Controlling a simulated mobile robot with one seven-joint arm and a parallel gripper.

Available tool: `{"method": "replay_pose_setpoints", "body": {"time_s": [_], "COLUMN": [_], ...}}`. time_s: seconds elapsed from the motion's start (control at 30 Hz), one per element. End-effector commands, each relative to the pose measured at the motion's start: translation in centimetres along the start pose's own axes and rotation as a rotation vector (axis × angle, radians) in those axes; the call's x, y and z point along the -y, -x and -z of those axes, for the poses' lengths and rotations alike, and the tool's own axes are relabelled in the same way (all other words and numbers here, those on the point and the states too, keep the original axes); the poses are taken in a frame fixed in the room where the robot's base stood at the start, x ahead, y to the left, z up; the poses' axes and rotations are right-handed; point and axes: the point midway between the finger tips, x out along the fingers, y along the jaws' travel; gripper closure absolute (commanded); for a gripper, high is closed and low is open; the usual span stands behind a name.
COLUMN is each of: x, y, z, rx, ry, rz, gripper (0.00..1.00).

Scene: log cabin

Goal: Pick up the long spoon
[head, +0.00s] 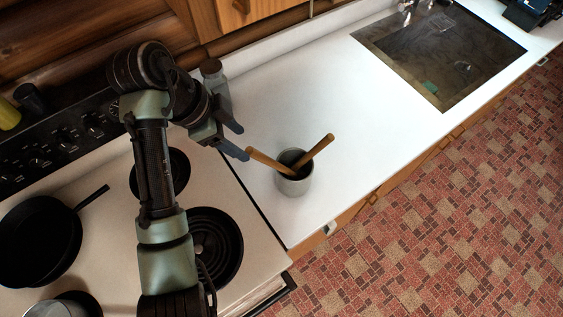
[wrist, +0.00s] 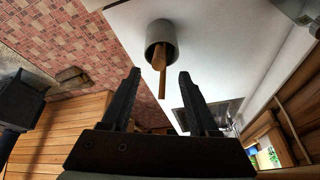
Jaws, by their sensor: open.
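A grey cylindrical pot (head: 293,186) stands on the white counter near its front edge, beside the stove. Two wooden handles stick out of it, one leaning left (head: 268,161) and one leaning right (head: 317,149). Their lower ends are hidden inside the pot, so I cannot tell which is the long spoon. My gripper (head: 241,142) is open and empty, just left of the left-leaning handle's tip. In the wrist view, the pot (wrist: 161,36) is at the top, and a wooden handle (wrist: 159,61) points toward the gap between my open fingers (wrist: 159,75).
A grey bottle with a dark cap (head: 216,85) stands on the counter behind my gripper. A black frying pan (head: 38,238) sits on the stove at left. A sink (head: 425,60) is set in the counter at upper right. The counter between pot and sink is clear.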

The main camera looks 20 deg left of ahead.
Motion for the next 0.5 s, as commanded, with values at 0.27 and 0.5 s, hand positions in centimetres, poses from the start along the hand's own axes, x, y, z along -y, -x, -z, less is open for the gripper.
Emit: {"method": "replay_pose_setpoints", "body": {"time_s": [0.27,0.5], "x": [0.0,0.0], "y": [-4.7,-6.5], "z": [0.1,0.1], "rx": [0.0,0.001], "ry": [0.002,0.003], "rz": [-0.001,0.003], "gripper": [0.39,0.39]}}
